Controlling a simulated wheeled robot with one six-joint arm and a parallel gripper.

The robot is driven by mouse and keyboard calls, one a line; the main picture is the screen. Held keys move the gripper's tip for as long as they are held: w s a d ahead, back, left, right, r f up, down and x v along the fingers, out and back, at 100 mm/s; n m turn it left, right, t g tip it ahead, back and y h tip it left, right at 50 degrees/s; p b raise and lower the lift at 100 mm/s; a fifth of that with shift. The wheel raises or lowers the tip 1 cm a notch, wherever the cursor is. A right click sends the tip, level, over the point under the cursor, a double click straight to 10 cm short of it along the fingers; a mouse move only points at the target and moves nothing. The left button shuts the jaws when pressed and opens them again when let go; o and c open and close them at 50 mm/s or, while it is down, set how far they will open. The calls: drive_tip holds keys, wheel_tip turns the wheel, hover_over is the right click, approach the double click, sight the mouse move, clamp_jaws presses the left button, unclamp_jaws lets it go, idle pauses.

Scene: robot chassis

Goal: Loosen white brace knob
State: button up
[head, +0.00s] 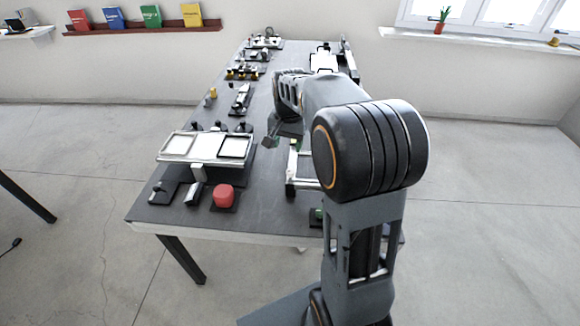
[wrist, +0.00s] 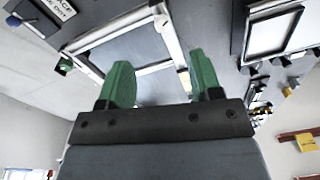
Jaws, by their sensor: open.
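In the wrist view, my gripper (wrist: 160,62) shows two green fingers spread apart with nothing between them. Beyond them is a silver-white rectangular frame (wrist: 108,30) around a dark panel. A small white part (wrist: 161,21) sits at the frame's upper corner, and I cannot tell for certain whether it is the brace knob. In the head view, the frame (head: 293,165) is partly hidden behind my arm. No knob can be made out clearly in the head view.
The table's front middle is bare.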

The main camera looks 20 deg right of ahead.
sight(291, 171)
drive_tip(key=w+d+f, duration=0.1)
drive_tip(key=f, duration=0.4)
drive_tip(key=w+f+m+p, duration=0.1)
drive_tip(key=f, duration=0.4)
drive_tip(key=w+d+f+m, duration=0.1)
drive_tip(key=f, duration=0.5)
drive_tip(key=shift+w+d+g+p, duration=0.35)
drive_tip(key=shift+g, duration=0.05)
drive_tip(key=shift+r, duration=0.1)
drive_tip(key=c, duration=0.9)
